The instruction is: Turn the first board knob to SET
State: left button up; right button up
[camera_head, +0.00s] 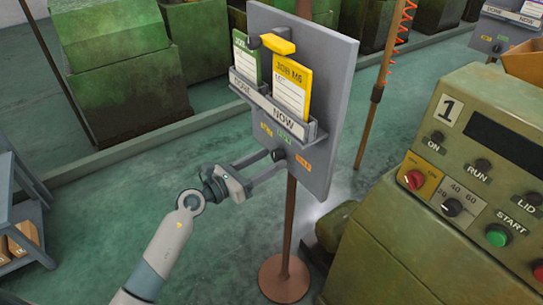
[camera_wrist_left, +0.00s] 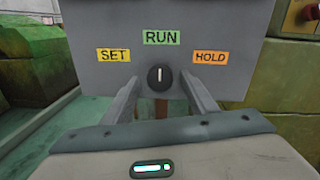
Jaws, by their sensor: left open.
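The grey board (camera_head: 335,80) stands on a brown post with a round foot. Its small dark knob (camera_wrist_left: 160,77) sits low on the face, below the labels SET (camera_wrist_left: 113,55), RUN (camera_wrist_left: 161,37) and HOLD (camera_wrist_left: 210,58). The knob's white mark is upright, toward RUN. My left gripper (camera_wrist_left: 160,88) is open, with one finger on each side of the knob and visible space between each finger and the knob. In the head view the left gripper (camera_head: 279,164) reaches the board's lower part from the left. My right gripper is not in view.
A green card (camera_head: 246,66) and a yellow JOB M6 card (camera_head: 291,88) stand in the board's holder. A green machine (camera_head: 480,120) marked 1, with knobs and buttons, is at right. A blue-grey shelf (camera_head: 25,215) is at left. Another board (camera_head: 490,40) is at far right.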

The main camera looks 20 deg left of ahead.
pick_arm(q)
jog(key=shift+x, duration=0.75)
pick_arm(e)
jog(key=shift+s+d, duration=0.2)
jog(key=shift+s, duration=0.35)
pick_arm(q)
jog(key=c, duration=1.1)
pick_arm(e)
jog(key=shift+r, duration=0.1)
